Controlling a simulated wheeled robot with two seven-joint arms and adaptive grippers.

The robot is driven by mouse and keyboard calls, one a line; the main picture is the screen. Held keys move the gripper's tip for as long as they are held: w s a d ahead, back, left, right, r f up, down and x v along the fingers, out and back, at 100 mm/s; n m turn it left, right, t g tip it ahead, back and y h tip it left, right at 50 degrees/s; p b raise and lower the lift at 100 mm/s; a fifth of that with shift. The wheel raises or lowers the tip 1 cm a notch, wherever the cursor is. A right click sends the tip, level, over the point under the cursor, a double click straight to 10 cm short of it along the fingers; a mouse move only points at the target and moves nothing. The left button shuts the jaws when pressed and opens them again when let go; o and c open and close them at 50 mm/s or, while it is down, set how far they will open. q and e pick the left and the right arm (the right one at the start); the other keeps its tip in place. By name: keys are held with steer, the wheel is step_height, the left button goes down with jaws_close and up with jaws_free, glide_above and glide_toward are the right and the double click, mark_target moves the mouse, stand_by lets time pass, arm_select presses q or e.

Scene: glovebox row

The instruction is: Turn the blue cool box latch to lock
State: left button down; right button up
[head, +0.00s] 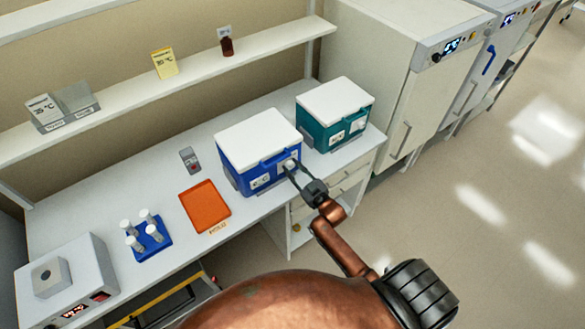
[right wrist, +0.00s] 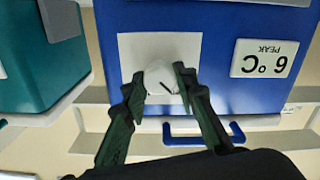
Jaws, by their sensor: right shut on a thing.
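The blue cool box (head: 240,175) with a white lid stands on the bench. Its latch is a white knob (right wrist: 160,76) on a pale square plate (right wrist: 128,48) on the box front. A short dark mark shows on the knob, slanted in the right wrist view. My right gripper (head: 289,170) reaches the box front from the aisle side. In the right wrist view its two dark fingers (right wrist: 159,82) are shut on the knob, one on each side. The fingers partly cover the plate. My left gripper is not in view.
A teal cool box (head: 320,125) stands close to the right. An orange tray (head: 205,206), a blue rack with white-capped tubes (head: 150,240) and a grey handheld device (head: 189,159) lie to the left. A blue U-shaped handle (right wrist: 200,139) is near my fingers.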

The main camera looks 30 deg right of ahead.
steer(key=c, duration=0.5)
steer(key=m+p, duration=0.1)
steer(key=m, duration=0.3)
steer(key=shift+r+p, duration=0.1)
steer(key=shift+p, duration=0.25)
steer(key=m+p, duration=0.1)
steer(key=m, duration=1.2)
steer(key=shift+m, duration=0.4)
steer(key=shift+d, duration=0.1)
